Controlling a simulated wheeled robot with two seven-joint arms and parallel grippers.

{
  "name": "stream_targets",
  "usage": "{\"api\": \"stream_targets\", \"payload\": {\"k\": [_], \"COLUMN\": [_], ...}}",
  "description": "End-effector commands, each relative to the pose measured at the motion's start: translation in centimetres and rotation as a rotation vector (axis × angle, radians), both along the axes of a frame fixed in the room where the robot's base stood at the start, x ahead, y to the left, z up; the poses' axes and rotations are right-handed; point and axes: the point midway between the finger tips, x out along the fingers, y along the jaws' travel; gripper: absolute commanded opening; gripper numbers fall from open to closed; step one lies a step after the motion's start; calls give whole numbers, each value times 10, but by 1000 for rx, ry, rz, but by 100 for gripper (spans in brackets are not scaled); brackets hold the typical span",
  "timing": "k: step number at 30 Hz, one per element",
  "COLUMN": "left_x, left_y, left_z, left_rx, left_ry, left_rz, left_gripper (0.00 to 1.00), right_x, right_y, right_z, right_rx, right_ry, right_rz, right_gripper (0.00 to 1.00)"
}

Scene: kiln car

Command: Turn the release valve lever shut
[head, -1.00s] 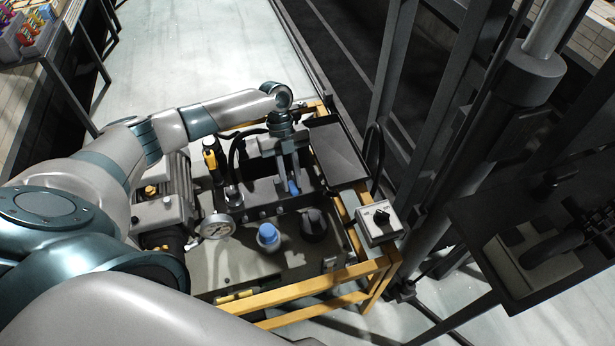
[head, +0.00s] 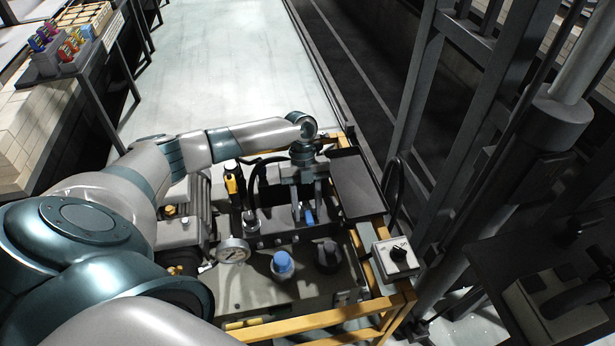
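A small blue lever grip (head: 308,215), which looks like the release valve lever, shows low on the dark valve block of the hydraulic unit. My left gripper (head: 307,205) points down over the block with its two fingers apart, one to each side of the blue grip. I cannot tell whether either finger touches it. The lever's base and pivot are hidden by the gripper and the block. My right gripper is not in view.
A pressure gauge (head: 233,250), a blue cap (head: 282,264) and a black knob (head: 327,256) stand in front. A yellow-and-black handle (head: 234,186) rises to the left. A switch box (head: 396,258) sits on the yellow frame (head: 300,325). A dark mast stands right.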

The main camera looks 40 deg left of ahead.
Motion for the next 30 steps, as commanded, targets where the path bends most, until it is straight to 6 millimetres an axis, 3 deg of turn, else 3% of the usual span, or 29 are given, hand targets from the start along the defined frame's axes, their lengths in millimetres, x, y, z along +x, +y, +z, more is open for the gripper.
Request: {"api": "stream_targets", "payload": {"k": [11,17,30], "left_x": [6,15,37], "left_y": [6,15,40], "left_z": [19,49,129], "left_rx": [1,0,0], "left_ry": [-2,-3,-3], "left_rz": [2,0,1], "left_gripper": [38,38,38], "right_x": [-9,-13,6], "right_y": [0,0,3], "right_z": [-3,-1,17], "right_rx": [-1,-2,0], "right_ry": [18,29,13], "right_rz": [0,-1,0], "right_gripper": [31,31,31]}}
